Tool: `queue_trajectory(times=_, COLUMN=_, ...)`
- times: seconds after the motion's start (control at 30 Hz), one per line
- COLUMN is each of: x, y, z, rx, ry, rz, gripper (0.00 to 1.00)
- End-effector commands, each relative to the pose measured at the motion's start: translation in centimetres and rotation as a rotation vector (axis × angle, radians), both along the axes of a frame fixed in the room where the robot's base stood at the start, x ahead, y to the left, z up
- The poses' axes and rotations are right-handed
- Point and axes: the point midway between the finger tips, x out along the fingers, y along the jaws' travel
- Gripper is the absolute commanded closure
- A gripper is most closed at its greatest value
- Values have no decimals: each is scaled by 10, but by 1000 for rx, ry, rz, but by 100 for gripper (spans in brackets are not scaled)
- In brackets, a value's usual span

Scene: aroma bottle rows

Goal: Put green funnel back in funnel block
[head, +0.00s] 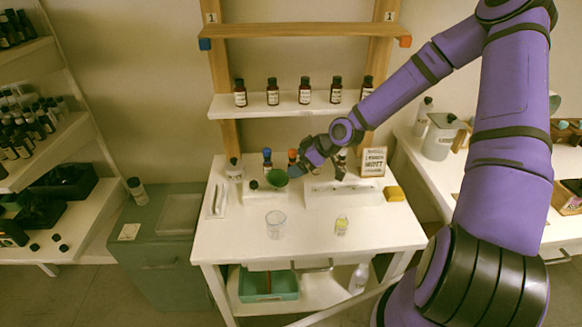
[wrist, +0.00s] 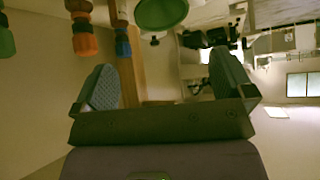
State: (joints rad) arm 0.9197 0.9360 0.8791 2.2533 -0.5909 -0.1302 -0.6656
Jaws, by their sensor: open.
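The green funnel (head: 277,177) is at the back left of the white table, over the right part of a small white block (head: 262,191), which seems to be the funnel block. I cannot tell whether the funnel sits in a hole of it. My gripper (head: 297,169) is just right of the funnel in the head view. In the wrist view my gripper (wrist: 160,62) has its two grey fingers wide apart with nothing between them. The green funnel (wrist: 162,12) shows beyond the fingertips at the top edge, apart from both.
Dropper bottles with blue (head: 267,158) and orange (head: 292,157) tops stand behind the funnel. A glass beaker (head: 276,224) and a small yellow vial (head: 342,225) stand in front. A long white block (head: 343,199), a sign (head: 373,162) and a yellow sponge (head: 394,194) are right.

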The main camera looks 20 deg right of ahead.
Motion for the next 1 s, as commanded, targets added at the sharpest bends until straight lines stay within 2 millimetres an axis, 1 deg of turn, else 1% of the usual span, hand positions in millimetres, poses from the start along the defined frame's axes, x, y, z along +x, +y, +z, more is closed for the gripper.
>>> queue_trajectory(times=0.13, x=-4, y=-6, z=7, rx=-1, ry=0, rz=-1, gripper=1)
queue_trajectory(times=0.37, x=-7, y=-7, z=10, rx=-11, ry=6, rz=2, gripper=1)
queue_trajectory(times=0.57, x=-20, y=-10, z=19, rx=-118, ry=84, rz=2, gripper=1)
queue_trajectory(times=0.77, x=-41, y=-21, z=45, rx=-281, ry=189, rz=-46, gripper=1)
queue_trajectory(times=0.87, x=-51, y=-27, z=64, rx=-352, ry=228, rz=-87, gripper=1)
queue_trajectory(times=1.0, x=-67, y=-33, z=95, rx=-439, ry=269, rz=-161, gripper=1)
